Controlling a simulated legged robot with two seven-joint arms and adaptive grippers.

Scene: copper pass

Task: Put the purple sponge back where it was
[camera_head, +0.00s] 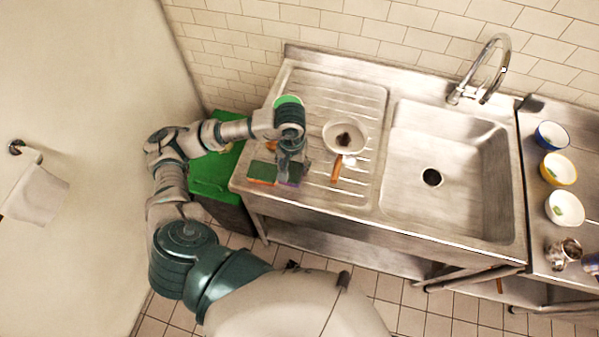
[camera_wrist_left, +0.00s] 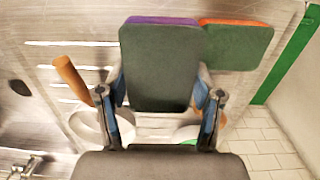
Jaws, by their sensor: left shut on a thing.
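The purple sponge (camera_head: 293,179), with a dark green scouring face, is at the left front of the steel drainboard. In the left wrist view its dark face and purple edge (camera_wrist_left: 160,62) show between my fingers. My left gripper (camera_head: 290,168) points down and is shut on this sponge; the arm hides part of it in the head view. I cannot tell whether it touches the drainboard. An orange sponge (camera_head: 262,173), also with a dark green face, lies right beside it on the left; it also shows in the left wrist view (camera_wrist_left: 237,44). My right gripper is not in view.
A pan (camera_head: 344,128) with a brown lump and an orange-brown handle (camera_head: 336,169) stands right of the gripper. The sink (camera_head: 440,140) with its tap (camera_head: 490,70) is further right. Several bowls, including a blue one (camera_head: 552,135), line the right counter. A green bin (camera_head: 212,175) stands left.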

